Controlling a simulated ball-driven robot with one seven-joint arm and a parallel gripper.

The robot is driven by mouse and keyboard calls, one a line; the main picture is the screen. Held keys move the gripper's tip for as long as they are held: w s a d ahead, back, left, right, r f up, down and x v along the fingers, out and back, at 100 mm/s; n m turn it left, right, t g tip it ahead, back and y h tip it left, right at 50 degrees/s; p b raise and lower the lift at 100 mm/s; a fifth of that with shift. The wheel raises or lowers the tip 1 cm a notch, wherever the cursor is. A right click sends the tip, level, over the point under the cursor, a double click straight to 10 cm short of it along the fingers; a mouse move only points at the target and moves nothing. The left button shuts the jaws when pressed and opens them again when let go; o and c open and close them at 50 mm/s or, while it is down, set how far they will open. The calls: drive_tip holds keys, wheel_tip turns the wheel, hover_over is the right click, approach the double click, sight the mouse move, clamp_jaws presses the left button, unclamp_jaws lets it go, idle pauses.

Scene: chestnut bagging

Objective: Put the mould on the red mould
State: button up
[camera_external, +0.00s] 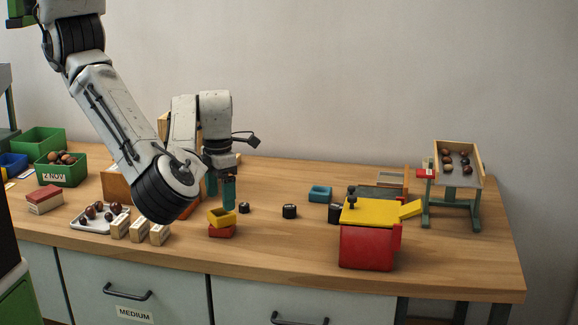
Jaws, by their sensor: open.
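A small yellow mould (222,219) sits on the red mould (222,232) near the middle front of the table. It looks slightly tilted, and I cannot tell whether it is fully seated. My gripper (220,194) points down just above and behind the yellow mould. Its teal fingers are apart, with nothing seen between them. A small blue mould (320,193) lies on the table further right, apart from the others. My forearm hides part of the table to the left of the gripper.
Several cream blocks (139,229) and a white tray (86,222) of chestnuts stand to the left. Black round weights (289,211) lie to the right. A red box with a yellow top (366,247) and a sloped stand (456,177) occupy the right side. Front middle wood is clear.

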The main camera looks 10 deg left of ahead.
sight(221, 212)
wheel_tip(221, 212, up, 8)
drive_tip(key=p, duration=0.2)
drive_tip(key=shift+r, duration=0.1)
idle(0.5)
